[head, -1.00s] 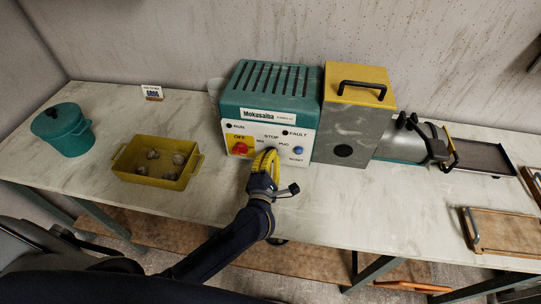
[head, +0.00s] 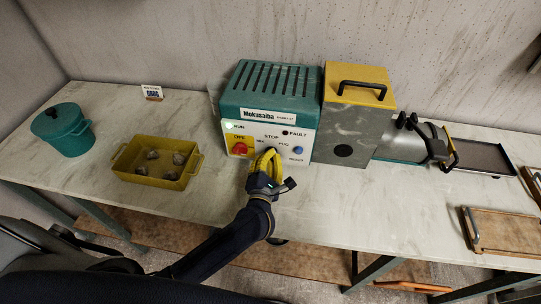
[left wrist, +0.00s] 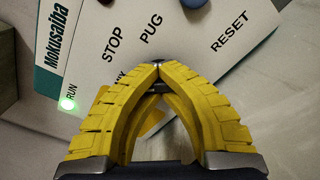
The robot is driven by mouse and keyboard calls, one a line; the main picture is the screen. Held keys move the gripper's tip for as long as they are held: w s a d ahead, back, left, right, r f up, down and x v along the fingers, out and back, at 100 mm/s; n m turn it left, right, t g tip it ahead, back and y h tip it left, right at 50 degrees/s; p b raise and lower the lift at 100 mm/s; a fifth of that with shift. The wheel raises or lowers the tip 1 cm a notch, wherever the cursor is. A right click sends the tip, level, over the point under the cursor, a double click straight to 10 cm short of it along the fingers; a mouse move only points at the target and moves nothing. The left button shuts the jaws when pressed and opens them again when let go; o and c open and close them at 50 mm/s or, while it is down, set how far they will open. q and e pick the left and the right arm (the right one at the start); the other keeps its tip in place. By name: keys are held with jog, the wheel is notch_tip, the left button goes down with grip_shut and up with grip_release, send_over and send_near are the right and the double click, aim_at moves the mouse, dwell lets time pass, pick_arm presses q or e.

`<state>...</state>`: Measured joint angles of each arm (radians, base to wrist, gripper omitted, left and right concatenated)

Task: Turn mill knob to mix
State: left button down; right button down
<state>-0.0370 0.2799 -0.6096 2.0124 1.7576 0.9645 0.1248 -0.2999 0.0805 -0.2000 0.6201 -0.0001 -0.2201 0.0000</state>
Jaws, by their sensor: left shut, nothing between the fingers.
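The teal mill (head: 268,88) stands at the back of the table with a white control panel (head: 299,141) on its front. The panel carries RUN, OFF, MIX, STOP, PUG, FAULT and RESET labels. The green RUN lamp (head: 229,126) is lit; it also glows in the left wrist view (left wrist: 67,103). My left gripper (head: 269,154) has yellow fingers, shut and empty, with tips at the panel just below the STOP and MIX/PUG labels. The knob is hidden behind the fingers, so I cannot see its pointer or any contact. My right gripper is not in view.
The red OFF button (head: 240,149) is left of my fingers and the blue RESET button (head: 298,150) right. A yellow tray (head: 152,181) with several lumps and a teal pot (head: 66,132) stand left. A wooden board (head: 508,229) lies right. The front tabletop is clear.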

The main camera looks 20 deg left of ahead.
pick_arm(q)
jog(key=c, duration=2.1)
grip_release()
jog(key=shift+c, duration=0.2)
jog(key=o, duration=0.7)
jog(key=shift+c, duration=0.2)
jog(key=shift+o, duration=1.4)
jog(key=o, duration=0.4)
jog(key=shift+o, duration=0.2)
jog(key=s, duration=0.4)
jog(key=s+d, duration=0.1)
jog(key=s, duration=0.7)
jog(key=shift+d, duration=0.2)
